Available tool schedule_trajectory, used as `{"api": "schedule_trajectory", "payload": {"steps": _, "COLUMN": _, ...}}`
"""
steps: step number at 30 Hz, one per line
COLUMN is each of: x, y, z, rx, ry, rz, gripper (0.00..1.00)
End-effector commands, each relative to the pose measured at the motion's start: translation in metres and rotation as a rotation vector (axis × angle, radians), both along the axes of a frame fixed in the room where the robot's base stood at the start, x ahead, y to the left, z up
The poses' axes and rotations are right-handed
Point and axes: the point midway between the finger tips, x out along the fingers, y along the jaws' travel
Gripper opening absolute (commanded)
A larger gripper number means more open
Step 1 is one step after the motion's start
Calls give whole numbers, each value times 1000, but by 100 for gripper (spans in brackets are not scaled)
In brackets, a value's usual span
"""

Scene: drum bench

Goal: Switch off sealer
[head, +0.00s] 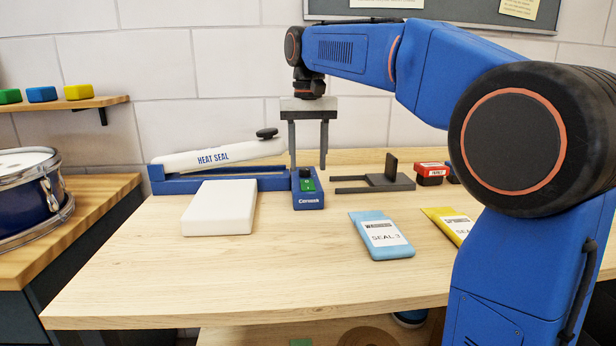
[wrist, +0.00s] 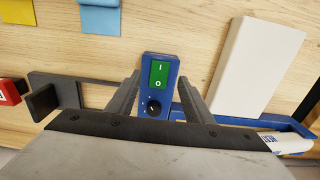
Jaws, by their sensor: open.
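The heat sealer (head: 218,157) stands at the back left of the bench, with a white arm marked HEAT SEAL raised at a slant over a blue base. Its blue control box (head: 308,200) sits at its right end. The box has a green rocker switch (wrist: 159,74) marked I and O, and a black knob (wrist: 154,107). I cannot tell which side of the rocker is pressed. My gripper (head: 308,168) points down above the box, open and empty. In the wrist view its fingers (wrist: 161,92) show on either side of the box.
A white block (head: 220,208) lies in front of the sealer. A dark grey bracket (head: 376,182) and a red box (head: 431,173) are to the right. A blue packet (head: 381,236) and a yellow packet (head: 448,222) lie nearer. The bench front is clear.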

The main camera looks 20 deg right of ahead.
Motion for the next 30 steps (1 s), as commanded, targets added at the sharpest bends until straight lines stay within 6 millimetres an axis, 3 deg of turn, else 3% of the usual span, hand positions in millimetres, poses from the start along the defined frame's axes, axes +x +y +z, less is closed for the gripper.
{"api": "schedule_trajectory", "payload": {"steps": 3, "x": -1, "y": 0, "z": -20, "rx": -1, "ry": 2, "rz": 0, "gripper": 47}}
{"api": "schedule_trajectory", "payload": {"steps": 9, "x": 0, "y": 0, "z": -41, "rx": 0, "ry": 1, "rz": 0, "gripper": 47}}
{"api": "schedule_trajectory", "payload": {"steps": 21, "x": 0, "y": 0, "z": -48, "rx": 0, "ry": 0, "rz": 0, "gripper": 47}}
{"api": "schedule_trajectory", "payload": {"steps": 22, "x": 0, "y": 0, "z": -48, "rx": 0, "ry": 0, "rz": 0, "gripper": 44}}
{"api": "schedule_trajectory", "payload": {"steps": 27, "x": 0, "y": 0, "z": -48, "rx": 0, "ry": 0, "rz": 0, "gripper": 6}}
{"api": "schedule_trajectory", "payload": {"steps": 30, "x": 0, "y": 0, "z": -48, "rx": 0, "ry": 1, "rz": 0, "gripper": 6}}
